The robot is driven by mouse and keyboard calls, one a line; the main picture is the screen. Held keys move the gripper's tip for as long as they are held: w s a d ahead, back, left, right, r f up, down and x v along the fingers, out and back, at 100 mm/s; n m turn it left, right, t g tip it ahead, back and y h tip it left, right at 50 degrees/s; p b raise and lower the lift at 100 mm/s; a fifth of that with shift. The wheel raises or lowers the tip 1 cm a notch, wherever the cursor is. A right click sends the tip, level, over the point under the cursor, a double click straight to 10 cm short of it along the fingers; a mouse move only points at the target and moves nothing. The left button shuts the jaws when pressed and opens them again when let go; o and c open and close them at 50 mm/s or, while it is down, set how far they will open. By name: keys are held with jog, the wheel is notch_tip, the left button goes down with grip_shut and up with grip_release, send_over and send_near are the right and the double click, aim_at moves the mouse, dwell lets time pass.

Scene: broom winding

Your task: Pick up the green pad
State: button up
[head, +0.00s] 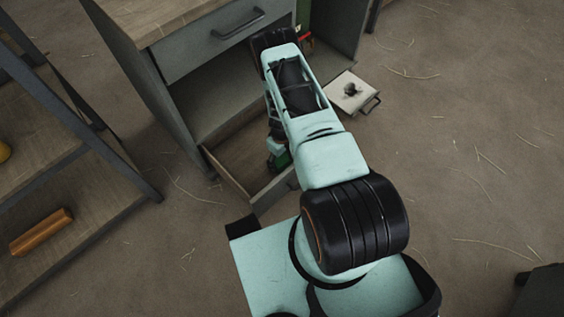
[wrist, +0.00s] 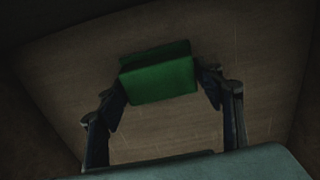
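The green pad (wrist: 160,79) lies on the brown floor of the open drawer (head: 236,158). In the head view a small green patch of the pad (head: 281,161) shows beside my gripper, and my arm hides much of the area. In the wrist view my gripper (wrist: 162,84) is open, with one finger at the left of the pad and one at the right. The fingertips look close to the pad's side edges. I cannot tell whether they touch it.
The drawer walls stand close around my gripper. The grey cabinet (head: 185,75) with an upper drawer rises behind it. A small white box lid or tray (head: 352,92) lies on the floor to the right. A shelf (head: 75,205) stands at left. Floor at right is mostly clear.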

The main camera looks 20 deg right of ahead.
aim_at(281, 159)
jog(key=c, duration=0.7)
jog(key=shift+o, duration=0.2)
notch_tip(281, 159, up, 10)
jog(key=p, duration=0.3)
jog(key=shift+p, duration=0.35)
